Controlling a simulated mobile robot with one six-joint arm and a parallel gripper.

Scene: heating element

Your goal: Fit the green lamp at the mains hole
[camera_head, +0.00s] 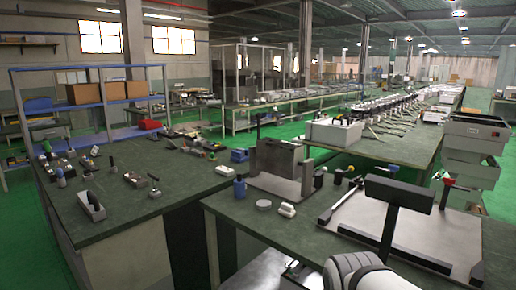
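I cannot make out a green lamp or a mains hole in the head view; the parts on the benches are too small to tell. On the near right bench stands a grey metal box-like fixture (278,160) with an upright plate. A large pale plate (385,222) lies right of it, with a dark T-shaped stand (398,194) rising in front. A white rounded part at the bottom edge appears to be a link of my arm. My gripper's fingers do not show.
A blue-topped holder (240,187), grey disc (263,205) and white block (287,210) sit near the right bench's left edge. The left bench (150,222) carries several small tools and an open grey tray (91,206). Grey bins (470,155) stand at right. Green floor shows between benches.

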